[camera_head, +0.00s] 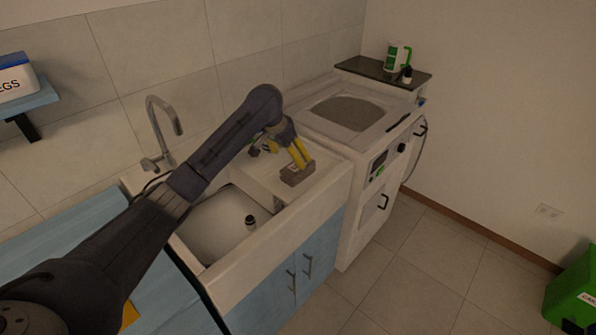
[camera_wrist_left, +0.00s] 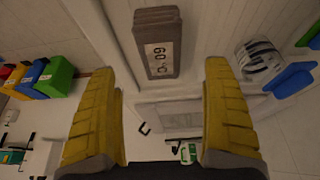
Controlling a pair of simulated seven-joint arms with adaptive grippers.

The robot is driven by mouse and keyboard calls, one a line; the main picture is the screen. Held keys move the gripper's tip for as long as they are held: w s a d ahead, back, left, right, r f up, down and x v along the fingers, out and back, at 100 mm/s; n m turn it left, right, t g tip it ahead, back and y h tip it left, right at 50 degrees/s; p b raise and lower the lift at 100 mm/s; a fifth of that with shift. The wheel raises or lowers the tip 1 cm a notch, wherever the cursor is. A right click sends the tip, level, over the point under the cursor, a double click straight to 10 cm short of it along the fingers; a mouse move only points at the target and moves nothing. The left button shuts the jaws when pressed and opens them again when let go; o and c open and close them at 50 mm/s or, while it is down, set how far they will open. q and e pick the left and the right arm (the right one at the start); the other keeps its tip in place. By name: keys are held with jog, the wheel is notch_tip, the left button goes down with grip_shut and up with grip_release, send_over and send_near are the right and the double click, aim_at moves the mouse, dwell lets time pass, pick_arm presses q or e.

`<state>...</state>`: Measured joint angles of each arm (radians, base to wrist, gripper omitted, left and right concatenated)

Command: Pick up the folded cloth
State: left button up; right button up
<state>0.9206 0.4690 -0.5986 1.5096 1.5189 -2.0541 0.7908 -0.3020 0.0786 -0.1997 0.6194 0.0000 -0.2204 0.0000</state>
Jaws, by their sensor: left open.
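The folded cloth (camera_head: 297,174) is a small brown-grey stack on the pale draining area right of the sink, near its front edge. In the left wrist view the folded cloth (camera_wrist_left: 153,28) carries a white label reading "60°C" and lies ahead of the fingertips, roughly centred between them. My left gripper (camera_head: 298,154) reaches over the sink with its yellow fingers pointing down at the cloth. In the left wrist view the left gripper (camera_wrist_left: 160,68) is open, with nothing between its fingers. I cannot tell whether a fingertip touches the cloth. My right gripper is not in view.
The sink basin (camera_head: 215,228) holds a small dark-capped bottle (camera_head: 250,222). A tap (camera_head: 162,130) stands behind it. Right of the cloth is a white appliance (camera_head: 345,120). A dark shelf (camera_head: 372,72) bears a green-and-white container (camera_head: 397,57). A green bin (camera_head: 572,292) stands on the floor.

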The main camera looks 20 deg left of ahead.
aim_at(298, 168)
pick_arm(q)
jog(key=shift+w+x, duration=0.1)
jog(key=shift+x, duration=2.1)
jog(key=shift+w+x, duration=0.15)
jog(key=shift+x, duration=2.1)
jog(key=shift+r, duration=0.1)
jog(key=c, duration=1.4)
jog(key=shift+r, duration=0.1)
